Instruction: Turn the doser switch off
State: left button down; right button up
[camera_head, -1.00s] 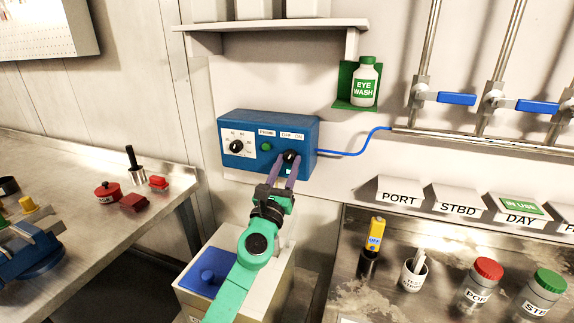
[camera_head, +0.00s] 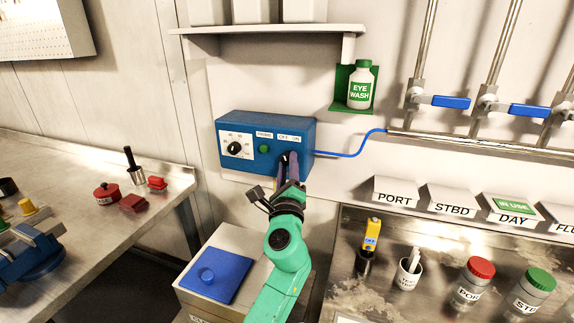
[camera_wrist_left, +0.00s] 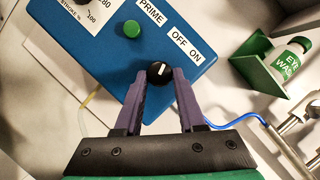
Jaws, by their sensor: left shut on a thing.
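The doser (camera_head: 243,162) is a blue box on the wall with a white dial, a green button and a black switch knob under OFF and ON labels. My left gripper (camera_head: 288,160) reaches up to the box front, its purple fingers shut on the switch knob (camera_wrist_left: 159,73). In the left wrist view, the knob sits between the fingertips of my left gripper (camera_wrist_left: 160,78). Its white mark points roughly up in that view, toward the OFF side (camera_wrist_left: 179,40). In the head view the fingers mostly hide the knob. My right gripper is not in view.
A shelf (camera_head: 265,29) is above the doser, and an eye wash bottle (camera_head: 360,87) hangs to its right. A blue tube (camera_head: 350,154) leaves the box's right side. A pale box with a blue lid (camera_head: 218,276) stands below.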

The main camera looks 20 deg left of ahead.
pick_arm(q)
jog(key=shift+n+g+y, duration=0.3)
jog(key=shift+n+g, duration=0.1)
jog(key=shift+n, duration=0.9)
jog(key=c, duration=0.5)
grip_release()
jog(key=shift+s+d, duration=0.1)
jog(key=b+v, duration=0.3)
jog(key=v, duration=1.1)
jog(key=shift+s, duration=0.2)
